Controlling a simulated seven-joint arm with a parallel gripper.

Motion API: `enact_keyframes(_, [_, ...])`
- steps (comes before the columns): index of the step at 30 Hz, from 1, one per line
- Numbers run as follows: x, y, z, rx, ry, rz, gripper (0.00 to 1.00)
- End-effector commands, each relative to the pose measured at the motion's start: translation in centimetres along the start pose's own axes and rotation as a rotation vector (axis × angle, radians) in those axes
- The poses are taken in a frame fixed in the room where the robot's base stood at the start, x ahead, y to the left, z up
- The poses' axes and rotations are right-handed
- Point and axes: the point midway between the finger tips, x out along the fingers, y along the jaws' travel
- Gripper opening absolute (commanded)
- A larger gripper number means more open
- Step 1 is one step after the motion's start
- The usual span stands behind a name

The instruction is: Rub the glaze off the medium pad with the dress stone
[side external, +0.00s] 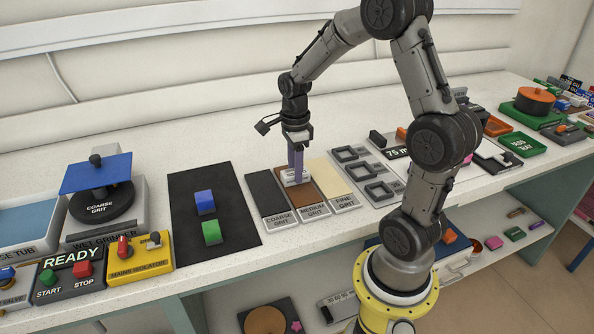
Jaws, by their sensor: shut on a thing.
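The medium pad (304,199) is the brown strip marked MEDIUM GRIT, between the dark coarse pad and the cream fine pad. A whitish block, the dress stone (291,178), is at the far part of the medium pad, low over it or touching it; I cannot tell which. My gripper (296,168) points straight down with its purple fingers shut on the stone. The fingers hide part of the stone and the pad behind it. Any glaze on the pad is too small to make out.
The coarse pad (265,190) lies left and the fine pad (332,180) right. A black mat (215,175) holds a blue block (204,202) and a green block (212,232). Grey square frames (380,191) stand right of the pads. The wet grinder (105,220) is further left.

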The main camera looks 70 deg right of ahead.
Motion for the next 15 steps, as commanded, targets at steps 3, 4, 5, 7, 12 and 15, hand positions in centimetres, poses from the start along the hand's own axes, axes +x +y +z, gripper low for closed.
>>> enact_keyframes(3, [0.1, -0.9, 0.0, 0.000, 0.000, 0.000, 0.00])
enact_keyframes(4, [0.1, -1.1, 0.0, 0.000, 0.001, 0.001, 0.00])
enact_keyframes(5, [0.1, -1.3, 0.0, 0.000, 0.001, 0.001, 0.00])
enact_keyframes(7, [0.1, -1.6, 0.0, 0.000, 0.000, 0.001, 0.00])
enact_keyframes(12, [0.1, -1.9, 0.0, 0.000, 0.001, 0.001, 0.00])
enact_keyframes(15, [0.1, -2.5, 0.0, 0.001, 0.000, 0.001, 0.00])
